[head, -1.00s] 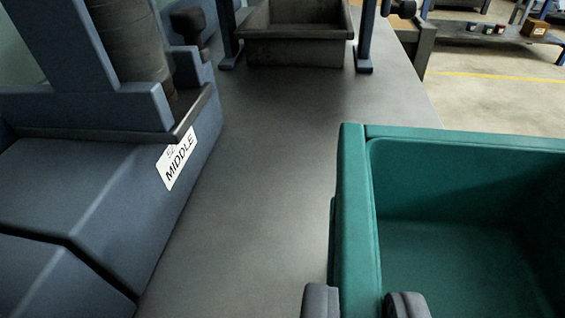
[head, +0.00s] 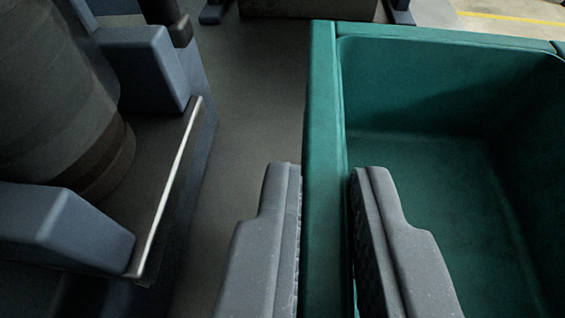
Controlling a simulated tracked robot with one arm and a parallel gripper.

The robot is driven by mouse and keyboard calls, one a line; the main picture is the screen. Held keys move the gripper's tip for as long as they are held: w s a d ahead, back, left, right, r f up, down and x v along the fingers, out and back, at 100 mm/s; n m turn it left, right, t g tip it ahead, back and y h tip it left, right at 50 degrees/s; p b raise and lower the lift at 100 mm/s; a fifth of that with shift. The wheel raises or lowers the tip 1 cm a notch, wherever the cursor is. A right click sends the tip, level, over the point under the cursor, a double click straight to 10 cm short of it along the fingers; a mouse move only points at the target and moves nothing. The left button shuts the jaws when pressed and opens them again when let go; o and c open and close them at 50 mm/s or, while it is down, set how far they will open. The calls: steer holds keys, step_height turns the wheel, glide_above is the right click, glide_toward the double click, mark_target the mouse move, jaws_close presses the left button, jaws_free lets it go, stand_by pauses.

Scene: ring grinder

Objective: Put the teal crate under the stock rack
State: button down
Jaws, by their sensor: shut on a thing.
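The teal crate (head: 322,120) fills the right half of the head view. It is open at the top, and the part of its inside that shows is empty. My gripper (head: 325,180) is shut on the crate's left wall, with one finger outside the wall and one inside the crate. The crate's near and right parts run out of the picture. I see nothing that I can tell as the stock rack.
A blue-grey machine with a dark rounded roll (head: 60,100) and a metal-edged ledge (head: 165,190) stands close on the left. A strip of grey surface (head: 250,110) lies between it and the crate. A dark bin (head: 310,8) is at the top edge. Floor with a yellow line (head: 510,18) shows at upper right.

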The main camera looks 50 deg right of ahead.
steer(key=shift+w+d+f, duration=0.1)
steer(key=shift+w+d, duration=0.1)
steer(key=shift+w, duration=0.1)
step_height(320, 180, down, 4)
steer(key=shift+w+r+b, duration=0.1)
steer(key=shift+r+b, duration=0.15)
steer(key=shift+b, duration=0.5)
steer(key=c, duration=1.4)
jaws_free()
steer(key=shift+c, duration=0.2)
steer(key=p+v, duration=0.2)
steer(key=v, duration=1)
steer(key=shift+p, duration=0.4)
steer(key=shift+d+r, duration=0.1)
steer(key=shift+r, duration=0.05)
